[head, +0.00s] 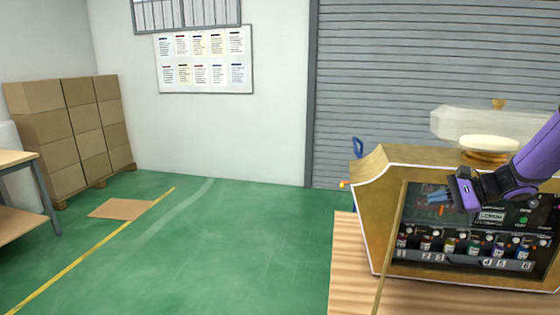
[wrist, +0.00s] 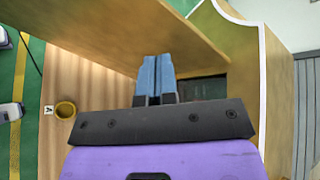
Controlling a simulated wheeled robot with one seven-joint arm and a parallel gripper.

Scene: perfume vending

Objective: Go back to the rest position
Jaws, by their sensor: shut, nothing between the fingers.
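My gripper (head: 437,195) is in front of the dark panel of the perfume vending machine (head: 372,200), at the right of the head view. The machine is a wooden-looking case with several numbered small bottles (head: 450,245) in a row below the gripper. In the wrist view, my gripper's two blue fingers (wrist: 156,78) are together with nothing between them. They point toward the machine's wooden front (wrist: 135,25), and a dark opening shows just beyond them. I cannot tell whether the fingertips touch the machine.
The machine stands on a striped wooden table (head: 343,270). Stacked cardboard boxes (head: 70,135) stand at the far left, near a workbench (head: 18,157).

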